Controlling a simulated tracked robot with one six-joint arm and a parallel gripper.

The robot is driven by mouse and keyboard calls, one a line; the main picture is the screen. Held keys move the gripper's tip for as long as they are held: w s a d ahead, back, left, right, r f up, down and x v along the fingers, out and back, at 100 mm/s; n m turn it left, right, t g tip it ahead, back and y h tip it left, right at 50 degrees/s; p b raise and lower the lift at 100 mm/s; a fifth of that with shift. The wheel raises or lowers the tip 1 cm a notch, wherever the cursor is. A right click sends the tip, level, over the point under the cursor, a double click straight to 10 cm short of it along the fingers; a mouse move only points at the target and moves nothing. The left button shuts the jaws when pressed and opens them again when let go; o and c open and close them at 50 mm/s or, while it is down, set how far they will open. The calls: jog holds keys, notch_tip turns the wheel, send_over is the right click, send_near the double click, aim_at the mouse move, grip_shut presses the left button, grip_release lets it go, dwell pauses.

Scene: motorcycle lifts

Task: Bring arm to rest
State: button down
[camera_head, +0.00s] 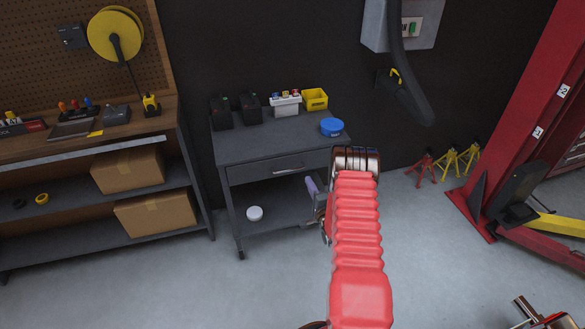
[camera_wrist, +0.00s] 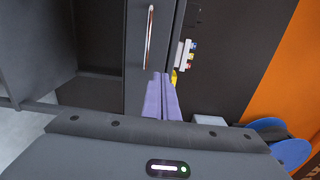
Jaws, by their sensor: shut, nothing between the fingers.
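My arm, in a red ribbed sleeve, reaches forward in the head view. My gripper (camera_head: 312,187) shows just left of the sleeve's far end, in front of the grey cart (camera_head: 233,146), and is partly hidden by the arm. In the wrist view the two purple fingers of my gripper (camera_wrist: 161,76) lie side by side, shut with nothing between them. Beyond them, the wrist view shows the cart's drawer front with its metal handle (camera_wrist: 150,35). I cannot tell the exact gap between fingertips and cart.
The cart top holds a blue round container (camera_head: 332,127), a yellow bin (camera_head: 315,99) and black batteries (camera_head: 221,112). A white round item (camera_head: 254,213) sits on its lower shelf. A workbench (camera_head: 150,148) stands left; a red lift post (camera_head: 530,110) and stands (camera_head: 445,160) right. Floor between is clear.

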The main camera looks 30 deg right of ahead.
jog(key=s+a+f+n+g+y, duration=0.1)
jog(key=s+a+f+n+g, duration=0.1)
jog(key=s+f+n+g, duration=0.7)
jog(key=s+a+r+n+g+y, duration=0.1)
jog(key=s+a+r+n, duration=0.3)
jog(key=s+a+r, duration=0.5)
jog(key=s+a+r+n+g+y, duration=0.1)
jog(key=s+a+r+n, duration=0.3)
jog(key=r, duration=1.8)
jog(key=s+a+r+n+y, duration=0.1)
jog(key=s+a+r+n, duration=0.3)
jog(key=s+a+r, duration=0.9)
jog(key=a+r, duration=0.3)
jog(key=a, duration=0.5)
jog(key=shift+s+a+r+g+y, duration=0.3)
jog(key=shift+s+a+g, duration=0.05)
jog(key=shift+s+g, duration=0.05)
